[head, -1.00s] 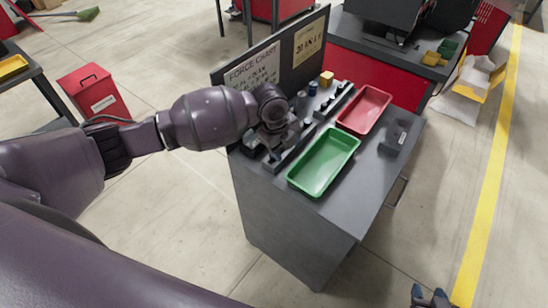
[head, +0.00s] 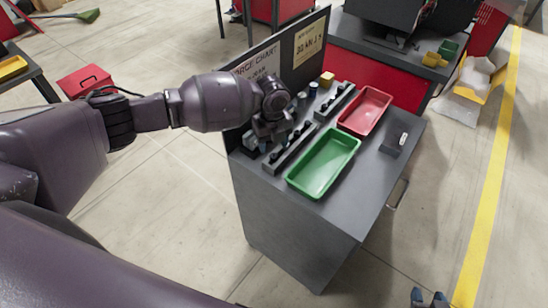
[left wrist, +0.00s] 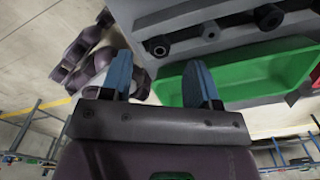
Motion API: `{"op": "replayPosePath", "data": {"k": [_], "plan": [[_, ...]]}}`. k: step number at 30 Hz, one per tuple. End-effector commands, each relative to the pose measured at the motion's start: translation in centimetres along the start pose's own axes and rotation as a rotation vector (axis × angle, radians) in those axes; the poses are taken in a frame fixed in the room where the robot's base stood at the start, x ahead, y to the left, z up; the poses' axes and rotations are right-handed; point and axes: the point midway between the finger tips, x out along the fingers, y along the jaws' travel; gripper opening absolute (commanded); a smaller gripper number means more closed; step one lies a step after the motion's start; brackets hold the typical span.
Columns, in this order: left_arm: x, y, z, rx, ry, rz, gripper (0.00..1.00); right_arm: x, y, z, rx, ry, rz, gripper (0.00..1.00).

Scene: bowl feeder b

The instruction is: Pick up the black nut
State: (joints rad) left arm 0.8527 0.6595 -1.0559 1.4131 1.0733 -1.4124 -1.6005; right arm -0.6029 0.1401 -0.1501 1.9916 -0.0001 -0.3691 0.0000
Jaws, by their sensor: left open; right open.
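Several small black round parts stand in a row on a grey rack (head: 277,166) on the bench. In the left wrist view, dark parts (left wrist: 158,47) with round ends stick up from the rack; I cannot tell surely which is the black nut. My right gripper (head: 430,298) is open and empty at the bottom edge, far from the bench.
A green tray (head: 323,163) lies beside the rack, and a red tray (head: 364,111) behind it. A dark block (head: 400,138) is at the right edge. An upright chart board (head: 290,62) stands along the bench's back left side.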

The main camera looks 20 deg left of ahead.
Motion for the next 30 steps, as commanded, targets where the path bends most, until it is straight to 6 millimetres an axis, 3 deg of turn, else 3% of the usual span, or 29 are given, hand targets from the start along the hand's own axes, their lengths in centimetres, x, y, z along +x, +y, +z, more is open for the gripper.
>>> {"op": "replayPosePath", "data": {"k": [9, 19, 30], "plan": [[4.1, -0.1, -0.3, -0.001, 0.002, 0.0, 0.55, 0.0, 0.0, 0.0, 0.0, -0.001, 0.0, 0.43], [4.7, -0.1, -0.3, 0.0, 0.001, -0.001, 0.55, 0.0, 0.1, 0.1, -0.002, -0.002, 0.0, 0.43], [4.7, -0.1, -0.3, 0.0, 0.001, -0.001, 0.02, 0.1, 0.1, -0.1, -0.004, 0.001, -0.001, 0.43]]}}
